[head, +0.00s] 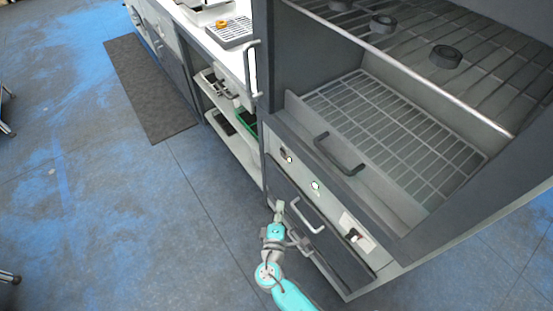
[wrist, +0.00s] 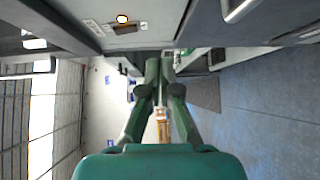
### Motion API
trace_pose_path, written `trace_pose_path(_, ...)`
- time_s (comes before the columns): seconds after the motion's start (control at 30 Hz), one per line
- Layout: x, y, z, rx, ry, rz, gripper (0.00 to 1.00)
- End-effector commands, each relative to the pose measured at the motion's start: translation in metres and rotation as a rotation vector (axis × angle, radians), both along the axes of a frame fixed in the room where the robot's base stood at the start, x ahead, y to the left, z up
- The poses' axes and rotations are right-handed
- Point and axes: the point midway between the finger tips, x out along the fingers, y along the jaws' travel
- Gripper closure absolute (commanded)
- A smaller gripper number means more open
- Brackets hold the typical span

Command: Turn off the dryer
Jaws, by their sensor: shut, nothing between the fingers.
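The dryer (head: 385,215) is a large grey cabinet on the right of the head view, with a wire rack inside its open upper part. Its front panel carries a dark knob or switch at the left (head: 287,156), a small white round part in the middle (head: 316,186) and a dark switch on a pale plate at the right (head: 354,235).
The lower door's handle (head: 307,215) sticks out close to my gripper. A white counter (head: 215,45) with open shelves stands at the back left.

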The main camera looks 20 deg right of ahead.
Motion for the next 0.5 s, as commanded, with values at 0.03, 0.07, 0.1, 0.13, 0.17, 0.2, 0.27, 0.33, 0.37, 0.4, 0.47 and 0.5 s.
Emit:
trace_pose_path(0.03, 0.013, 0.009, 0.01, -0.031, -0.028, -0.003, 1.0)
trace_pose_path(0.07, 0.018, 0.013, 0.015, -0.048, -0.042, -0.007, 1.0)
trace_pose_path(0.1, 0.024, 0.018, 0.021, -0.069, -0.06, -0.011, 1.0)
trace_pose_path(0.13, 0.029, 0.021, 0.026, -0.082, -0.073, -0.014, 1.0)
trace_pose_path(0.17, 0.032, 0.024, 0.03, -0.094, -0.084, -0.016, 1.0)
trace_pose_path(0.2, 0.036, 0.028, 0.034, -0.108, -0.097, -0.019, 1.0)
trace_pose_path(0.27, 0.041, 0.032, 0.04, -0.125, -0.112, -0.023, 1.0)
trace_pose_path(0.33, 0.044, 0.035, 0.044, -0.136, -0.124, -0.025, 1.0)
trace_pose_path(0.37, 0.045, 0.035, 0.045, -0.14, -0.126, -0.025, 1.0)
trace_pose_path(0.4, 0.045, 0.036, 0.046, -0.143, -0.129, -0.026, 1.0)
trace_pose_path(0.47, 0.046, 0.036, 0.046, -0.144, -0.131, -0.027, 1.0)
trace_pose_path(0.5, 0.046, 0.036, 0.046, -0.145, -0.132, -0.027, 1.0)
